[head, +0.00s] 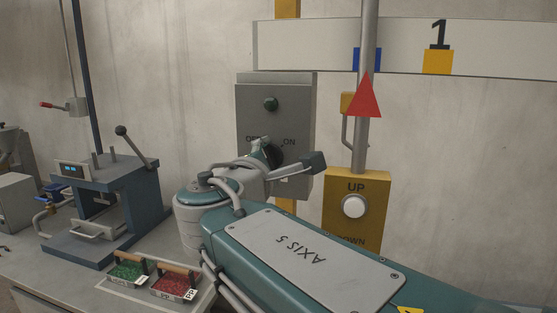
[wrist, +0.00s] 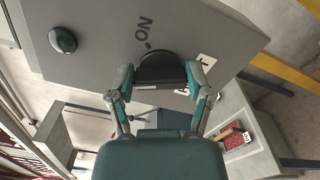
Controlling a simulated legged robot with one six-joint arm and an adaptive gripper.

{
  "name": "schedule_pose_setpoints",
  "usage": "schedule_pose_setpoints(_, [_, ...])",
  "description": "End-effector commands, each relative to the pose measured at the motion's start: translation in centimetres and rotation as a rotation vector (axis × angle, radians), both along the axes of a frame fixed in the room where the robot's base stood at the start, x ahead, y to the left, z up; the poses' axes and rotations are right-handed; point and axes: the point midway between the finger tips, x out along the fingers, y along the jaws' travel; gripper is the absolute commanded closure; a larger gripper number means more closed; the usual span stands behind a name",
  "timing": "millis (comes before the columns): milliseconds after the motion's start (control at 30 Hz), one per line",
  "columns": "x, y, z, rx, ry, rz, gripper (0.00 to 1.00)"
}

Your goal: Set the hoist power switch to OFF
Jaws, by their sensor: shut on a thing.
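A grey switch box (head: 250,105) hangs on the wall in the head view, with a round green lamp (head: 271,103) above a black rotary knob (head: 274,154). The "ON" label is right of the knob; the label at its left is partly hidden by my gripper (head: 262,148). In the wrist view, the black knob (wrist: 161,65) sits between the two fingers of my gripper (wrist: 161,82), which are shut on it. The "ON" label (wrist: 145,30) shows beyond the knob. The knob's pointing direction cannot be told clearly.
A yellow UP/DOWN station (head: 356,205) with a white button stands right of the box, beside a vertical pole (head: 369,40) with a red arrow. A blue press (head: 100,195) and trays of green (head: 128,272) and red pellets (head: 174,287) stand on the bench at left.

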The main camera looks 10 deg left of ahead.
Motion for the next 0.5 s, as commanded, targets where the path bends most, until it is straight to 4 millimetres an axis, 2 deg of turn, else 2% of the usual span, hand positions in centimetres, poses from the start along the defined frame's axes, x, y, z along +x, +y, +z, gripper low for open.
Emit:
schedule_pose_setpoints(33, [0.08,0.15,-0.55,-0.045,0.014,0.001,0.82])
schedule_pose_setpoints(200, [0.10,0.20,-0.52,-0.179,0.025,0.002,0.82])
schedule_pose_setpoints(500, [0.10,0.27,-0.51,-0.332,0.038,0.002,0.82])
